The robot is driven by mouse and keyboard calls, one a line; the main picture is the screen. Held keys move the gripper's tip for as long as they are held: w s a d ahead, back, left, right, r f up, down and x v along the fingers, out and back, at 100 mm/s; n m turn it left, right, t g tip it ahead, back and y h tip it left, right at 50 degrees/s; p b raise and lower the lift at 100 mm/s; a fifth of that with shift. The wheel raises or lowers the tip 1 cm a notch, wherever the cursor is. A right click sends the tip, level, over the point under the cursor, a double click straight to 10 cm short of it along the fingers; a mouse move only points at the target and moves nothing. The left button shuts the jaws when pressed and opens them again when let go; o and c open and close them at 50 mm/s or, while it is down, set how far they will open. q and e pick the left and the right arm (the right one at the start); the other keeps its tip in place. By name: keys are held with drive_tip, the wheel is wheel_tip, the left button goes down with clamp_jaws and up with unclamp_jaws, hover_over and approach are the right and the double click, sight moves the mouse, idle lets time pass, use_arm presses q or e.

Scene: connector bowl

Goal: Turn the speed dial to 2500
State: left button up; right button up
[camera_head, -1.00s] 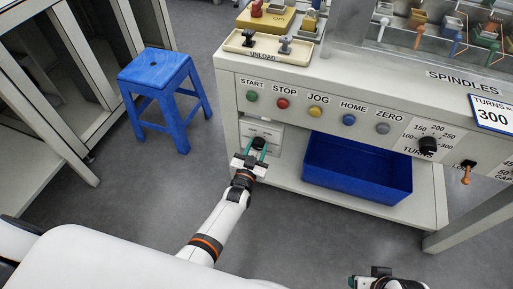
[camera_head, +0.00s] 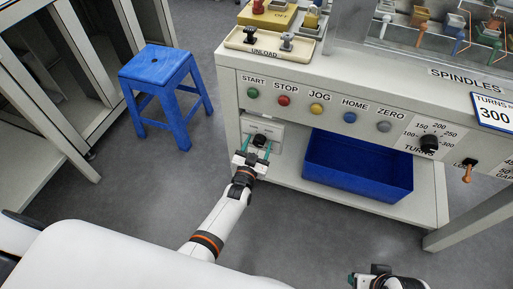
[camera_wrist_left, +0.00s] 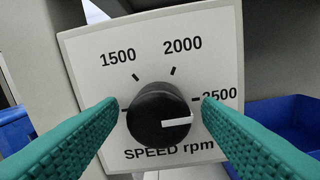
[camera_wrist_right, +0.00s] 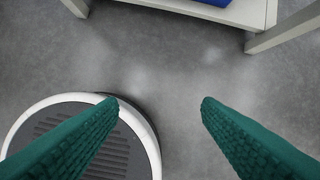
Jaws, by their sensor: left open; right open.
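The speed dial (camera_wrist_left: 158,115) is a round black knob on a white plate marked 1500, 2000 and 2500 with "SPEED rpm" below. In the left wrist view its white pointer line points right, to the 2500 side, appearing slightly below the 2500 tick. The dial also shows in the head view (camera_head: 260,139), on the lower left of the machine front. My left gripper (camera_head: 257,146) is open in front of the dial, with one green finger on each side and visible gaps to the knob. My right gripper (camera_wrist_right: 160,103) is open and empty above the floor, away from the panel.
A row of coloured buttons (camera_head: 317,109) is above the dial. The turns dial (camera_head: 429,144) and an orange-handled lever (camera_head: 467,174) are farther right. A blue bin (camera_head: 357,165) stands on the shelf right of my left gripper. A blue stool (camera_head: 165,95) stands left.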

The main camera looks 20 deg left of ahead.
use_arm(q)
drive_tip(key=shift+s, duration=0.25)
drive_tip(key=s+p, duration=0.2)
drive_tip(key=s, duration=0.9)
drive_tip(key=shift+s+p, duration=0.25)
drive_tip(key=shift+p, duration=0.15)
use_arm(e)
wheel_tip(320, 180, down, 10)
drive_tip(key=shift+r+g, duration=0.15)
drive_tip(key=shift+g, duration=0.15)
drive_tip(key=shift+a, duration=0.1)
